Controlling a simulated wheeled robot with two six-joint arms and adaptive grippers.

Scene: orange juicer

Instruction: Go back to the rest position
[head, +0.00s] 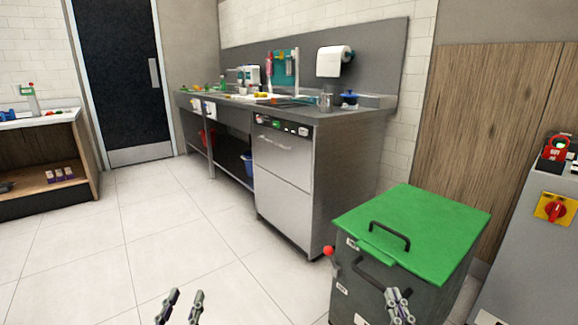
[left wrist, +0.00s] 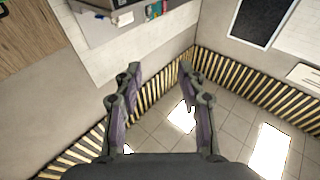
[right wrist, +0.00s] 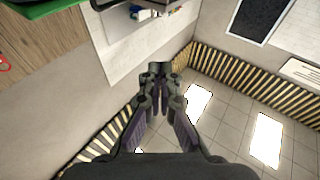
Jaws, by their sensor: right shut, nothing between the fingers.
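My left gripper (head: 180,306) shows at the bottom of the head view, over the tiled floor. In the left wrist view (left wrist: 157,75) its fingers stand wide apart with nothing between them. My right gripper (head: 398,305) shows at the bottom of the head view, in front of the green-lidded bin. In the right wrist view (right wrist: 161,75) its fingertips are together and hold nothing. Both grippers are raised in free air, apart from each other.
A dark bin with a green lid (head: 425,232) stands close at the right. A grey machine with a red switch (head: 553,208) is at the far right. A steel counter (head: 345,119) with a dishwasher (head: 283,180) runs along the wall. The floor (head: 130,240) at the left is clear.

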